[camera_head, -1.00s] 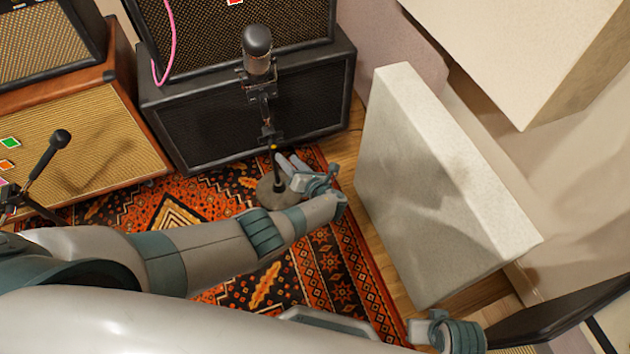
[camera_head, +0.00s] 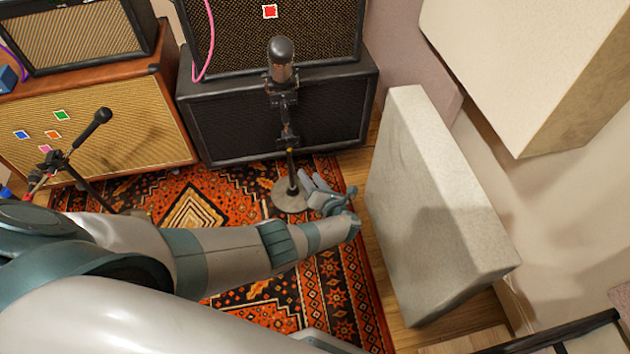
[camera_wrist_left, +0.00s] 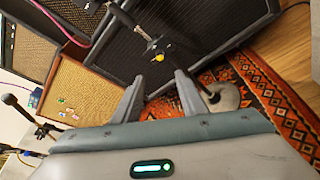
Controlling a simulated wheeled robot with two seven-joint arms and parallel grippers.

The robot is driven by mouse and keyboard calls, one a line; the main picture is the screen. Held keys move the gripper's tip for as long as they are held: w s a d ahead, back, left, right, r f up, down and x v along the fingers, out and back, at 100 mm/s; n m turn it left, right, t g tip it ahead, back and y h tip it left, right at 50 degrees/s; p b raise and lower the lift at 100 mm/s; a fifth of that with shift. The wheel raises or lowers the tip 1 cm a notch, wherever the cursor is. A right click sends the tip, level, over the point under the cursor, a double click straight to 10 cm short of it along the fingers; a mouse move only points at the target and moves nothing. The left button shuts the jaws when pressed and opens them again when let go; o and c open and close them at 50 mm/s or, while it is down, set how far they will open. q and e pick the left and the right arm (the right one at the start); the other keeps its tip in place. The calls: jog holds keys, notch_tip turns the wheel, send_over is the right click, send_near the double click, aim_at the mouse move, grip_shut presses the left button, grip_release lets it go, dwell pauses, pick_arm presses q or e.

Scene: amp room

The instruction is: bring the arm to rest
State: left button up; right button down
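My left arm reaches in from the left in the head view. Its gripper (camera_head: 326,190) is over the rug, close to the round base (camera_head: 290,195) of a microphone stand. In the left wrist view the two fingers (camera_wrist_left: 158,90) are spread apart with nothing gripped between them. The stand's pole and base show beyond the fingers; I cannot tell whether the gripper touches them. My right gripper is not in view.
A microphone (camera_head: 281,62) tops the stand, before a black speaker cabinet (camera_head: 280,117). A second microphone (camera_head: 103,115) stands left, by a tan amp (camera_head: 130,110). A pale upright panel (camera_head: 430,210) is close on the right. Patterned rug (camera_head: 340,290) covers the floor.

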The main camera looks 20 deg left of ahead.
pick_arm(q)
jog(key=shift+f, duration=0.1)
dwell(0.5)
jog(key=s+d+f+n+g+h+p, duration=0.2)
jog(key=s+d+f+n+g+h, duration=0.15)
jog(key=s+f+n, duration=0.55)
jog(key=s+d+f+n+g+h+p, duration=0.15)
jog(key=s+d+f+n+h, duration=0.25)
jog(key=s+f, duration=0.65)
jog(key=s+d+r+n+h+p, duration=0.1)
jog(key=s+r+n+h, duration=0.1)
jog(key=s+n, duration=0.7)
jog(key=s+r+n+h+p, duration=0.1)
jog(key=s+r+n+h, duration=0.2)
jog(key=s+n, duration=0.6)
jog(key=shift+s+d+r+n+t+p, duration=0.3)
jog(key=shift+s+d+r, duration=0.05)
jog(key=shift+r, duration=0.35)
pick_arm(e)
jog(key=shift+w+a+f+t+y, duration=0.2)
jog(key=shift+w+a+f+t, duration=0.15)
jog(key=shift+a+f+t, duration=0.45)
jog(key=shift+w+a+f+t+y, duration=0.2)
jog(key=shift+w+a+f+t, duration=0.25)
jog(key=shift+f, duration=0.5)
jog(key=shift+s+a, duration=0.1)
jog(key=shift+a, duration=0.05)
